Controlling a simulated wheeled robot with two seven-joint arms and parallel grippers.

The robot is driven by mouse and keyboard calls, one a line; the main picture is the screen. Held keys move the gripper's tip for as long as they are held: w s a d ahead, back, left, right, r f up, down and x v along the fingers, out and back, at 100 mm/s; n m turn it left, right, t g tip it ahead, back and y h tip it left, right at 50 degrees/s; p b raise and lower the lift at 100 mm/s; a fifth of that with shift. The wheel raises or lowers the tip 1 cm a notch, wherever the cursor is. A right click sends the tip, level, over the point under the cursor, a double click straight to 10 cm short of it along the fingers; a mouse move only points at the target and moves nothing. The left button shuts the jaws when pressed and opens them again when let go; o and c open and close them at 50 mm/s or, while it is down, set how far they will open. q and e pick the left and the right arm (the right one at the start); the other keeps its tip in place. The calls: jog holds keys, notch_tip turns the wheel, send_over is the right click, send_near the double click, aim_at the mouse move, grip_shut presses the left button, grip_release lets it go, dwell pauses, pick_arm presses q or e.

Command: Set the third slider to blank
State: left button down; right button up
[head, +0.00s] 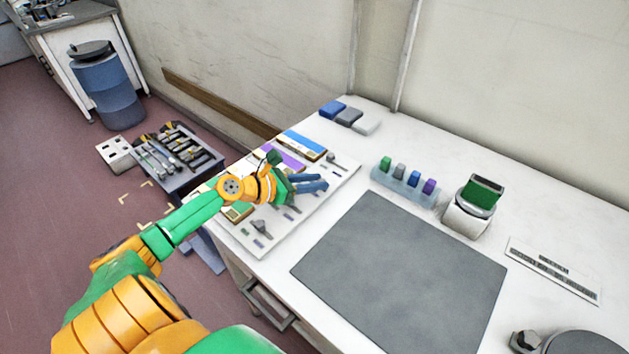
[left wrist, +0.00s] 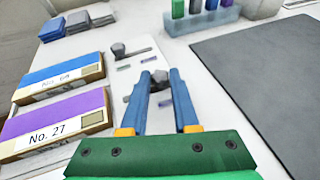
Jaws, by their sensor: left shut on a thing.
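A white slider panel (head: 345,180) lies at the left end of the white table. It carries coloured label plates: a blue plate (left wrist: 58,78), a purple plate (left wrist: 55,125) marked "No. 27", and others partly hidden by my arm. My left gripper (head: 322,184) reaches over the panel with its blue fingers shut on a grey slider knob (left wrist: 158,80), beside the purple plate in the left wrist view. Another grey knob (left wrist: 119,50) stands free beside the blue plate. A further knob (head: 259,227) is near the panel's front end. Small coloured marks lie beside the knobs. My right gripper is out of view.
A dark grey mat (head: 400,275) lies right of the panel. A clear rack (head: 404,187) with coloured pegs and a white device with a green screen (head: 482,192) stand behind it. Blue and grey blocks (head: 348,117) sit at the back corner. A tool cart (head: 180,165) stands at the left.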

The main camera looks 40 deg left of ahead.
pick_arm(q)
jog(key=shift+w+a+r, duration=0.1)
jog(key=shift+a+r, duration=0.05)
jog(key=shift+a, duration=1.05)
jog(key=c, duration=0.7)
grip_release()
jog(key=shift+d, duration=0.25)
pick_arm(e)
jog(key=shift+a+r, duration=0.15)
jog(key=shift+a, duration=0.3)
pick_arm(q)
jog(key=shift+o, duration=0.2)
jog(key=p+v, duration=0.1)
jog(key=v, duration=0.6)
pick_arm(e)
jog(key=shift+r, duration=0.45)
pick_arm(q)
jog(key=shift+a, duration=0.1)
